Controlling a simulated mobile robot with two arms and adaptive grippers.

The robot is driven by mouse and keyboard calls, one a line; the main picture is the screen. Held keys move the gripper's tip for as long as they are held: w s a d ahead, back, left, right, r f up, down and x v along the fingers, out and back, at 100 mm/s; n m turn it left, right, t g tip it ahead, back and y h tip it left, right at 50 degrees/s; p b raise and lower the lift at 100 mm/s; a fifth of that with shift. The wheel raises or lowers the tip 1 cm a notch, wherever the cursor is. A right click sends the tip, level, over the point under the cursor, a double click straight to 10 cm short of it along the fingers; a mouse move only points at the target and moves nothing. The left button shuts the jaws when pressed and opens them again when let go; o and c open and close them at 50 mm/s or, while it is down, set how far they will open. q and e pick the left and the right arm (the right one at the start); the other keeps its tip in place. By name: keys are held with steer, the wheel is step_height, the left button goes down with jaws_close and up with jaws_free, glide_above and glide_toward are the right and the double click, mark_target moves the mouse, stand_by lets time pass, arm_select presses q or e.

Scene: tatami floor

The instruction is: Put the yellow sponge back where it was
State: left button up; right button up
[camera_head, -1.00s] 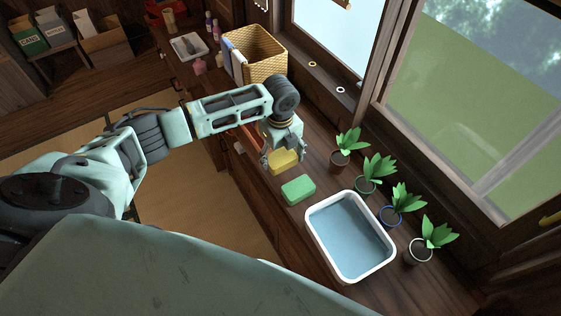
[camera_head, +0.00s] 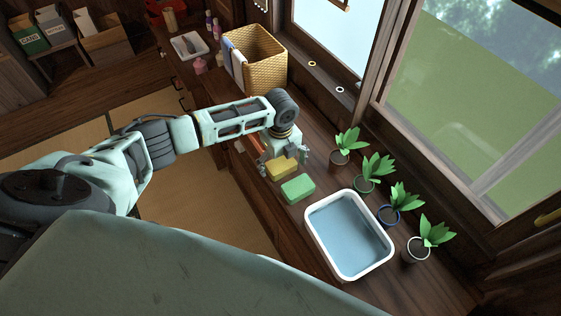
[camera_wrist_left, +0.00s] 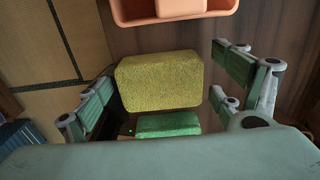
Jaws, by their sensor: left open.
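The yellow sponge (camera_head: 284,169) lies on the wooden counter just behind the green sponge (camera_head: 298,187), close to it. My left gripper (camera_head: 283,157) is open over the yellow sponge. In the left wrist view the yellow sponge (camera_wrist_left: 160,82) sits between the spread fingers, with room at both sides. The green sponge (camera_wrist_left: 167,124) shows below it there, partly hidden by my gripper body. My right gripper is not in view.
A white basin of water (camera_head: 348,238) stands right of the sponges. Several potted plants (camera_head: 365,180) line the window side. A wicker basket (camera_head: 262,66) stands farther back. An orange tray (camera_wrist_left: 175,15) is near the yellow sponge in the left wrist view.

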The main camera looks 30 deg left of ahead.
mark_target(280, 162)
arm_select(q)
steer(key=shift+r, duration=0.1)
step_height(280, 162, up, 12)
steer(key=b, duration=0.2)
steer(key=shift+b, duration=0.3)
